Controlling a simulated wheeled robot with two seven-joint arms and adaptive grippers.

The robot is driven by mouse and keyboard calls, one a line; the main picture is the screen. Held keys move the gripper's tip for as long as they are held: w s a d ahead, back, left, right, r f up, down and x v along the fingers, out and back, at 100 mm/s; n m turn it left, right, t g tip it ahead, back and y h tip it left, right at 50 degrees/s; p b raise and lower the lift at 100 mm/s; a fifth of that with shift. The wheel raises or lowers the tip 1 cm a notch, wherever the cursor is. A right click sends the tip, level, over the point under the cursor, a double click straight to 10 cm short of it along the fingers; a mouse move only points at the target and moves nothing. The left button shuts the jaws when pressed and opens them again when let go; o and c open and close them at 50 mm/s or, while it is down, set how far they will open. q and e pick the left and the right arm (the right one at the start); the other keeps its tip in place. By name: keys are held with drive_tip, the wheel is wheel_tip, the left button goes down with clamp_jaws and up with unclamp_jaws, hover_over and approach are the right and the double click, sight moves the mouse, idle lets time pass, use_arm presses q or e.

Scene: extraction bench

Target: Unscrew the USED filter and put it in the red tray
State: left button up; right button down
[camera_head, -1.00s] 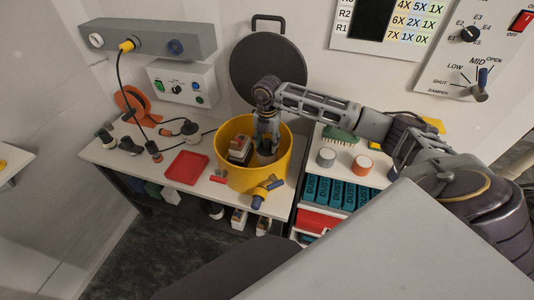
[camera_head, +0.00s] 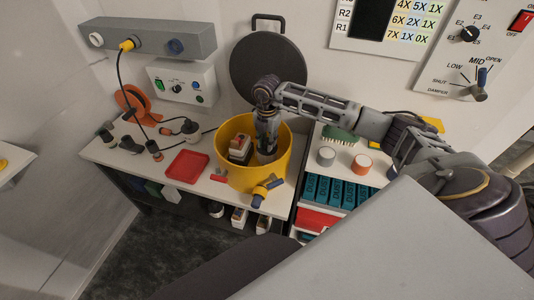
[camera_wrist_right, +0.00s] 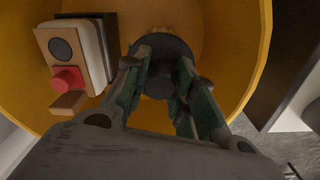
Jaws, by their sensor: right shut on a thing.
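My right gripper (camera_head: 266,152) points down inside the yellow bucket-shaped housing (camera_head: 237,178). In the right wrist view its green-padded fingers (camera_wrist_right: 165,88) are shut on a dark round piece (camera_wrist_right: 160,48), apparently the filter, at the bottom of the housing. No USED label is readable on it, and the fingers hide part of it. I cannot tell whether it is still screwed in. The red tray (camera_head: 187,166) lies flat on the white bench left of the housing, and it looks empty. My left gripper is not in view.
A beige and white block with a red knob (camera_wrist_right: 68,78) is inside the housing beside the fingers. A round dark lid (camera_head: 268,62) stands behind. A blue-handled valve (camera_head: 262,194) sticks out in front. Several dark fittings and cables lie left of the tray.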

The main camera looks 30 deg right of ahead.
drive_tip(key=shift+n+b, duration=0.5)
drive_tip(key=shift+n, duration=1.3)
drive_tip(key=c, duration=1.5)
unclamp_jaws()
drive_tip(key=o, duration=0.4)
drive_tip(key=shift+m+p, duration=0.65)
drive_tip(key=shift+m, duration=1.05)
